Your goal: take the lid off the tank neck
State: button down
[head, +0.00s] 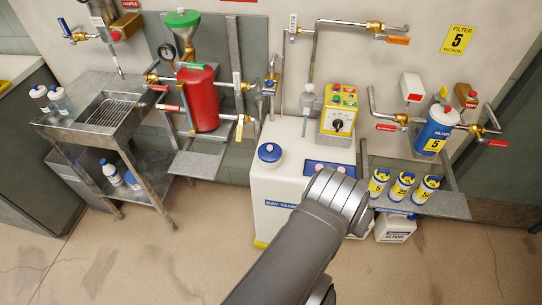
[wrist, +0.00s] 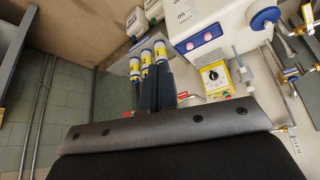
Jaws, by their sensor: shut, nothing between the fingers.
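The white day tank (head: 275,205) stands on the floor at the middle of the head view. Its blue lid (head: 269,153) sits on the neck at the tank's top left. In the wrist view the tank (wrist: 205,18) is upside down at the top, with the blue lid (wrist: 265,18) at upper right. My gripper (wrist: 157,70) is shut and empty, its dark fingers side by side. It is apart from the lid, which lies to the right of the fingers in the wrist view. In the head view my arm hides the fingers.
A control box (head: 339,110) with a dial stands behind the tank. A blue filter (head: 435,130), a red vessel (head: 199,97) and brass-valved pipes line the wall. A steel sink stand (head: 108,110) is at left.

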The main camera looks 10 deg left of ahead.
jog(key=c, duration=2.2)
grip_release()
grip_release()
jog(key=w+d+r+n, duration=0.3)
jog(key=w, duration=0.4)
jog(key=w+d+r+n+t+h, duration=0.1)
jog(key=w+d+r+n, duration=0.25)
jog(key=w, duration=0.45)
jog(key=w+d+r+n, duration=0.3)
jog(key=w+d+n, duration=0.1)
jog(key=w, duration=0.3)
jog(key=n+g+y, duration=0.2)
jog(key=n+g, duration=0.4)
jog(key=n, duration=0.4)
send_over(270, 146)
notch_tip(270, 146, down, 28)
jog(key=shift+f, duration=0.1)
jog(key=shift+s+f, duration=0.1)
jog(key=shift+f, duration=2.45)
